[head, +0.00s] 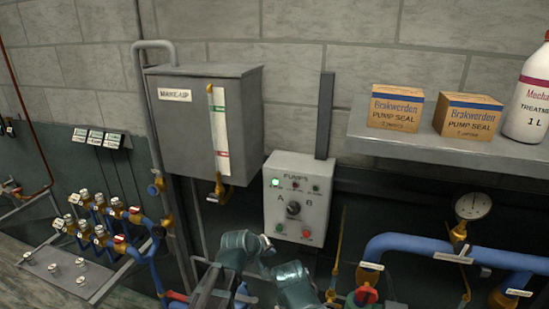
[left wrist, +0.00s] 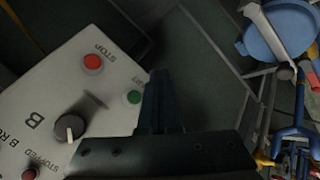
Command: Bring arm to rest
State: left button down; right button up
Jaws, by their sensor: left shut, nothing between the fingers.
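My left gripper (head: 268,245) is at the lower middle of the head view, in front of and just below the pump control box (head: 296,200). In the left wrist view its dark fingers (left wrist: 160,100) are together and hold nothing. They appear beside the green start button (left wrist: 132,97); the gap to the panel is hard to judge. The red stop button (left wrist: 93,63) and the black selector knob (left wrist: 69,128) are also on that white panel face. In the head view a green lamp (head: 275,183) on the box is lit. My right gripper is not in view.
A grey make-up tank (head: 190,120) hangs on the wall left of the box. A shelf (head: 450,148) with boxes and a white bottle (head: 527,100) is at the right. Blue pipes (head: 430,245) with a gauge (head: 473,206) run below it. A valve manifold (head: 100,225) is at the left.

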pick_arm(q)
jog(key=s+a+f+m+g+y+b, duration=0.2)
jog(key=s+f+m+g+y, duration=0.1)
jog(key=s, duration=0.8)
jog(key=s+a+f+m+g+y+b, duration=0.2)
jog(key=s+f+m, duration=0.4)
jog(key=s, duration=0.6)
jog(key=a+f+g, duration=0.1)
jog(key=g, duration=0.1)
jog(key=shift+s+f+g+y, duration=0.15)
jog(key=shift+s+g+y, duration=0.15)
jog(key=shift+y, duration=0.1)
jog(key=shift+a, duration=0.1)
